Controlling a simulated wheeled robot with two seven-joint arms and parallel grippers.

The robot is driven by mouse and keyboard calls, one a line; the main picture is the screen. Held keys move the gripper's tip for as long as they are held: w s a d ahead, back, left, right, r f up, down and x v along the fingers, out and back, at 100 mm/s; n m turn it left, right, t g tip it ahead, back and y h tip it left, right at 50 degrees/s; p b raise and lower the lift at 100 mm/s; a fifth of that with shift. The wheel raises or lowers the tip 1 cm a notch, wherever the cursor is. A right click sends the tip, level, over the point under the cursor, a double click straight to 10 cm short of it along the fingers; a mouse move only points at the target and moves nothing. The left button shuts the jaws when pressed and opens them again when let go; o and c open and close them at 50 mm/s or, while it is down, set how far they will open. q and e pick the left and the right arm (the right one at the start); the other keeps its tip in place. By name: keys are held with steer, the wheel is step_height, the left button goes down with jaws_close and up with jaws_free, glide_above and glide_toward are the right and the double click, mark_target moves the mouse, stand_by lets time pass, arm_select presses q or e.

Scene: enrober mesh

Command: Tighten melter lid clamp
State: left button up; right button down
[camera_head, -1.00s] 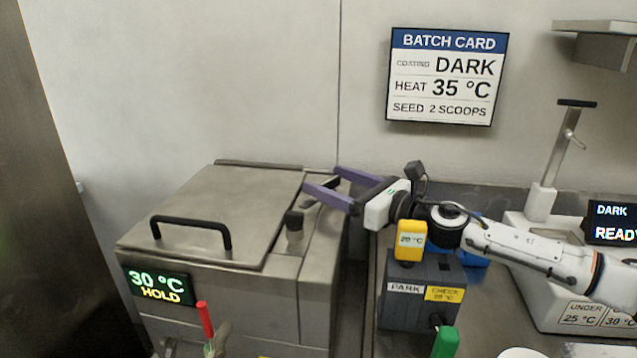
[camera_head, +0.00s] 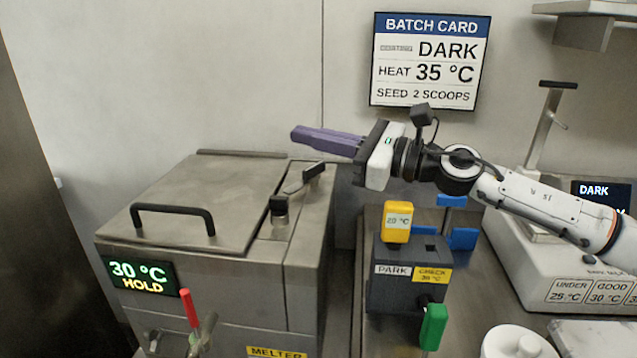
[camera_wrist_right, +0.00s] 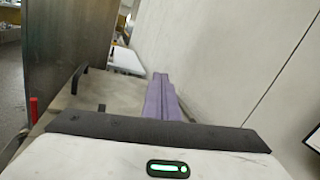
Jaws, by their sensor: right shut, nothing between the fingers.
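The steel melter (camera_head: 200,278) stands at the left with its flat lid (camera_head: 200,185) closed. A black bar handle (camera_head: 172,208) is on the lid. The clamp (camera_head: 296,188) at the lid's right edge has a dark knob at its front end and a black grip at its back end. My right gripper (camera_head: 294,135), with purple fingers, is shut and empty. It is above and behind the clamp, apart from it. In the right wrist view the purple fingers (camera_wrist_right: 162,97) lie together. My left gripper is not in view.
The melter display (camera_head: 143,277) reads 30 °C HOLD. The batch card (camera_head: 430,60) hangs on the wall. A red-handled tap (camera_head: 190,310) is at the front.

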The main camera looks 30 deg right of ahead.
steer(key=s+a+n+g+y, duration=0.1)
steer(key=s+a+n+g, duration=0.35)
steer(key=n, duration=0.35)
steer(key=n+g+h, duration=0.2)
steer(key=n+h, duration=0.3)
steer(key=h, duration=0.3)
glide_toward(306, 180)
steer(key=s+r, duration=0.1)
steer(key=s, duration=0.3)
steer(key=x, duration=0.9)
steer(key=shift+s+a, duration=0.1)
steer(key=shift+w+a+f, duration=0.1)
steer(key=shift+w+f, duration=0.2)
steer(key=shift+f, duration=0.05)
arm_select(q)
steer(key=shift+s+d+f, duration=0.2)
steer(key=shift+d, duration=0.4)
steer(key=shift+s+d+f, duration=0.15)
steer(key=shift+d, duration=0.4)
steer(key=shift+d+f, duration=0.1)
arm_select(e)
steer(key=shift+a, duration=0.2)
